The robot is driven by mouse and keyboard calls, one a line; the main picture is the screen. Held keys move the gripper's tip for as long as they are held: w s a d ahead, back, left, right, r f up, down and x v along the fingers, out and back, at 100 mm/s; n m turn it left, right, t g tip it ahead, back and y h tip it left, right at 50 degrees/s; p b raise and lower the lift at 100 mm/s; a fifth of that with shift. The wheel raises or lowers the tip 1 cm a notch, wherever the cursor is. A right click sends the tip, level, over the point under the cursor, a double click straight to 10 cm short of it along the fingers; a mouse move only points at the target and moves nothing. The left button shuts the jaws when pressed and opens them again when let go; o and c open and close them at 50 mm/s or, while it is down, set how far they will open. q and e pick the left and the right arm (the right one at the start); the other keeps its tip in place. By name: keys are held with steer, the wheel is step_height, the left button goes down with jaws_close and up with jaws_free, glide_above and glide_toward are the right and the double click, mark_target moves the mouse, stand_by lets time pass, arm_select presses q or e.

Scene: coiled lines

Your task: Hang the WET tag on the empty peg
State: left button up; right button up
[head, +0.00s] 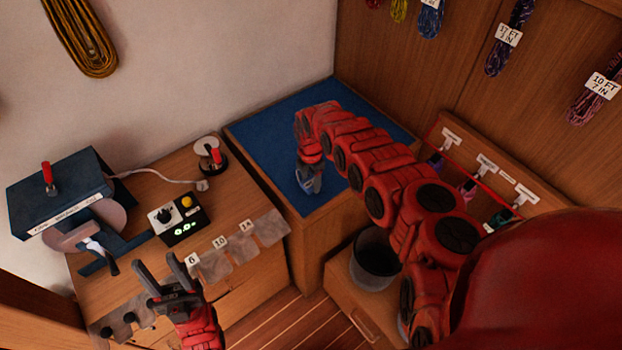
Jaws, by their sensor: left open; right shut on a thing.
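My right gripper (311,184) points down over the blue mat (265,125). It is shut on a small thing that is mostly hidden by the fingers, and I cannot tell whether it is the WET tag. My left gripper (163,274) is open and empty, above the front of the left bench. No lettering reading WET is legible. A wooden rack (476,150) at the right has several white holders and small coloured coils below them. My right arm hides part of it, and I cannot tell which peg is empty.
A blue machine (60,190) and a control box (180,216) with a yellow button stand on the left bench. Grey pockets (243,243) with numbers line its front edge. A dark bin (372,262) stands below my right arm. Tagged coils (509,35) hang on the back wall.

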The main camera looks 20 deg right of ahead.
steer(key=shift+f, duration=0.35)
steer(key=shift+f, duration=0.2)
steer(key=o, duration=1.3)
steer(key=shift+o, duration=0.2)
